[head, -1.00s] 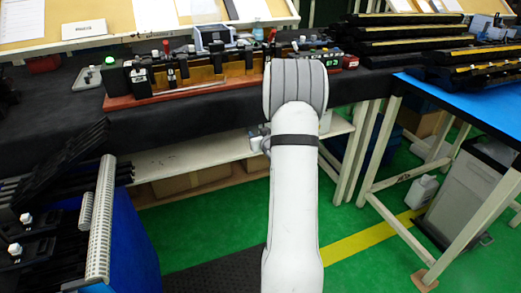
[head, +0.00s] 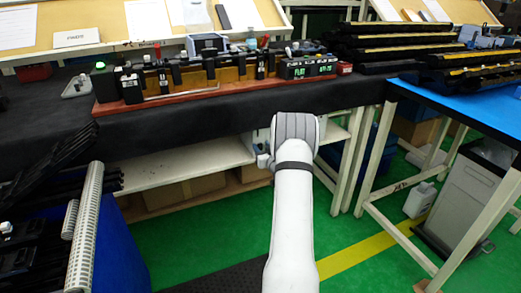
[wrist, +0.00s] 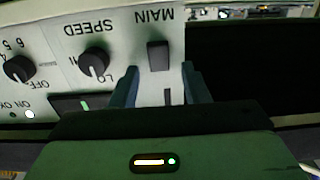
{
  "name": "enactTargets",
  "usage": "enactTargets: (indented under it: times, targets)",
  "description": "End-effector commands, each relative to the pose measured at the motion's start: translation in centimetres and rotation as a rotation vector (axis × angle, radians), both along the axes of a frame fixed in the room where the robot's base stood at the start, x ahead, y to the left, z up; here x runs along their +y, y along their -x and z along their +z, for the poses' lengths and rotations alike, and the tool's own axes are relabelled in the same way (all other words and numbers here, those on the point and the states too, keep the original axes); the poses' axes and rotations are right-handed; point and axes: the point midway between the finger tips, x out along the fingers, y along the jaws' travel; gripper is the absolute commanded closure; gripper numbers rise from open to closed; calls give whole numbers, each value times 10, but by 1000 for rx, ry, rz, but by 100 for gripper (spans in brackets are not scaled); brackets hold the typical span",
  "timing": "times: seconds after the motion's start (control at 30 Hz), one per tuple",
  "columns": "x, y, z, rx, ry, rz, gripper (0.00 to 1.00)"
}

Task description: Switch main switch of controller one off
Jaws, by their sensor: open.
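In the wrist view, a pale control panel (wrist: 120,30) appears upside down, with the label MAIN over a black rocker switch (wrist: 158,57). My gripper (wrist: 160,72) is open, its two fingers on either side of the lower panel near the switch. Whether the fingers touch the panel is unclear. No controller number is readable. A second dark switch with a green light (wrist: 84,104) is partly covered by the gripper body. In the head view, my arm reaches toward the table's front edge; the gripper fingers and this panel are hidden there.
A speed knob (wrist: 93,62) and another knob (wrist: 19,69) sit left of the switch. A blue-topped table (head: 450,98) stands right.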

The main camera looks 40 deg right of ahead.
Motion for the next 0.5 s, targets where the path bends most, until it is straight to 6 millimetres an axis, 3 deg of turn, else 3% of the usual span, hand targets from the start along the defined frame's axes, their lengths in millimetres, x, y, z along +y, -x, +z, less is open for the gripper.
enactTargets:
  times: [0.27,0.5]
  targets:
    - [0,-3,0,2,-1,0,58]
    - [0,-3,0,1,-1,1,76]
